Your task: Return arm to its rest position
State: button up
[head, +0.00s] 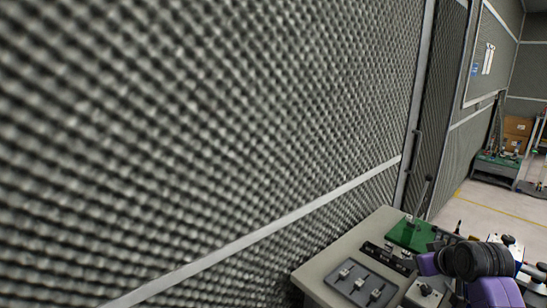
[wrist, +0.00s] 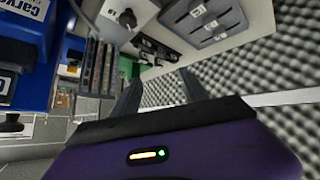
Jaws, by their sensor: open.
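My arm shows in purple and black at the lower right of the head view, over the bench with the panels. My gripper (wrist: 158,92) shows in the wrist view with its two dark fingers apart and nothing between them. Its fingers point toward the bench side and the foam wall. The fingertips are not clearly seen in the head view.
A light bench (head: 325,268) stands against the grey foam wall (head: 220,120). It carries a grey slotted panel (head: 361,283) and a green board (head: 410,235). A blue bin (wrist: 22,35) is at the left in the wrist view. Open floor (head: 490,208) lies beyond the bench.

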jog(key=s+a+f+m+t+h+b, duration=0.1)
jog(key=s+a+f+m+t, duration=0.1)
jog(key=s+a+t, duration=0.4)
jog(key=s+a+f+m+t, duration=0.1)
jog(key=s+a+f, duration=0.1)
jog(key=s+a, duration=0.75)
jog(key=s+a+n+y+b, duration=0.1)
jog(key=s+a, duration=0.2)
jog(key=s, duration=1.5)
jog(key=s+a+n+g+y+b, duration=0.1)
jog(key=s+a, duration=0.3)
jog(key=s, duration=1.5)
jog(key=shift+s+a+f+g+y, duration=0.15)
jog(key=shift+s+f+g+y, duration=0.15)
